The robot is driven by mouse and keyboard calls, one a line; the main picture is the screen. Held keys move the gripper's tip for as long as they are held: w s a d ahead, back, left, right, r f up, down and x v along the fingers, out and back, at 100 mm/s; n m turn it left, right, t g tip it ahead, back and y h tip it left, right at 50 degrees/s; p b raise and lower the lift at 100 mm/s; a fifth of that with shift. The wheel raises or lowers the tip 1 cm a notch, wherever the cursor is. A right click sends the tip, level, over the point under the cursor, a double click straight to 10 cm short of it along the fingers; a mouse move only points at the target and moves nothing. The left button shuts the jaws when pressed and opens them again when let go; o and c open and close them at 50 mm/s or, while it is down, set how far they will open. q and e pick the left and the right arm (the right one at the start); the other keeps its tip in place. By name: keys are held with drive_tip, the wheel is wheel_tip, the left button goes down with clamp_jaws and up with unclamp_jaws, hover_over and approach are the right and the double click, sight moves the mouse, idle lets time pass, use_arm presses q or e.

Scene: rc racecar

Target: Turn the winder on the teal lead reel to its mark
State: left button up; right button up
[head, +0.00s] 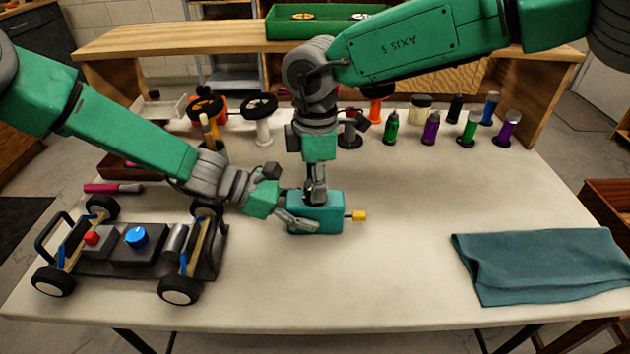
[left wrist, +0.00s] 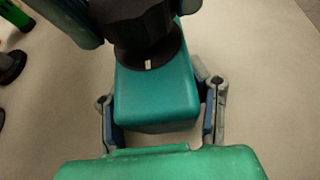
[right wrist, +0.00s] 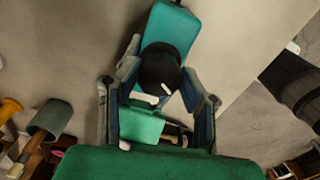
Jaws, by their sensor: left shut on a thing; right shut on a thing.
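The teal lead reel (head: 322,221) is a box-shaped body lying on the table, with a yellow piece (head: 358,216) sticking out at its right end. My left gripper (head: 292,215) is shut on the reel's left end; in the left wrist view its fingers flank the teal body (left wrist: 157,95). My right gripper (head: 316,192) points down from above and is shut on the winder. The winder is a round black knob on the reel's top, clearest in the right wrist view (right wrist: 158,68), with a short white line on it. A separate reference mark cannot be told for sure.
A car chassis (head: 135,250) stands at the left front. A folded teal cloth (head: 540,265) lies at the right. Several bottles (head: 431,127) and stands line the back, before a wooden shelf (head: 200,42).

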drive_tip(key=m, duration=0.4)
drive_tip(key=shift+a+m, duration=0.15)
drive_tip(key=shift+m, duration=0.15)
drive_tip(key=m, duration=0.3)
drive_tip(key=shift+s, duration=0.1)
drive_tip(key=shift+m, duration=0.8)
drive_tip(key=o, duration=1.2)
drive_tip(key=shift+c, duration=0.2)
wheel_tip(320, 180, up, 12)
